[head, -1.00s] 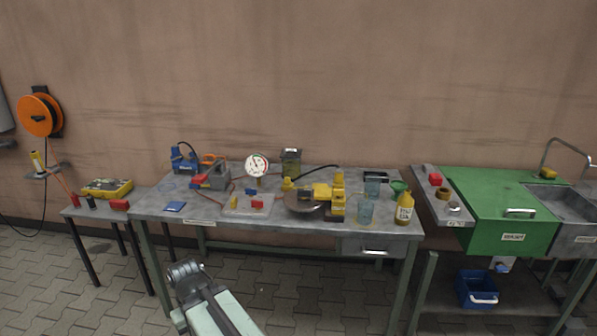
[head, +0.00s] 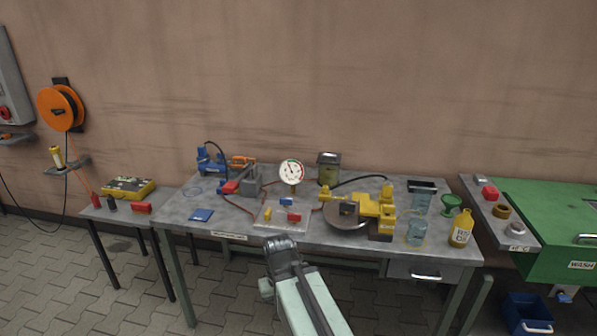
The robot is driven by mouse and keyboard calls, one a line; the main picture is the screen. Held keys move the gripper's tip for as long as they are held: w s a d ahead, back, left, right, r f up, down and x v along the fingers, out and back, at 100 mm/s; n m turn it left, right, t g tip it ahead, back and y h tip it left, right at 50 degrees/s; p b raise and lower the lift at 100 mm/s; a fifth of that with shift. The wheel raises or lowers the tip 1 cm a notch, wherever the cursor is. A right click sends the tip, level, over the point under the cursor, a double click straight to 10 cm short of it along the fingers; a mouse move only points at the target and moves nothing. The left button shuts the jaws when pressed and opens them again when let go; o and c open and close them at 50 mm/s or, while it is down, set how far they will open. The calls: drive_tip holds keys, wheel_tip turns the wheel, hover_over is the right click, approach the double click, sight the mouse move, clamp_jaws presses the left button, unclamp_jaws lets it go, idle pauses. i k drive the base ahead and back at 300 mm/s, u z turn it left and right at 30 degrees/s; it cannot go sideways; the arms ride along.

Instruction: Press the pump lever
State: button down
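A grey block with a red handle (head: 231,187), possibly the pump with its lever, stands on the back left of the workbench (head: 345,250). A thin reddish hose lies near it, and a white dial gauge (head: 291,172) stands to its right. A blue device with a black hose (head: 210,160) is behind it to the left. My arm reaches up from the bottom with a dark end (head: 283,247) in front of the bench's front edge, apart from the handle. The fingers cannot be made out, and nothing is seen held.
A side table (head: 125,207) stands left, a green wash unit (head: 555,225) right.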

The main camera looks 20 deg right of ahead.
sight(231, 187)
drive_tip(key=z, duration=0.05)
drive_tip(key=i, duration=1.05)
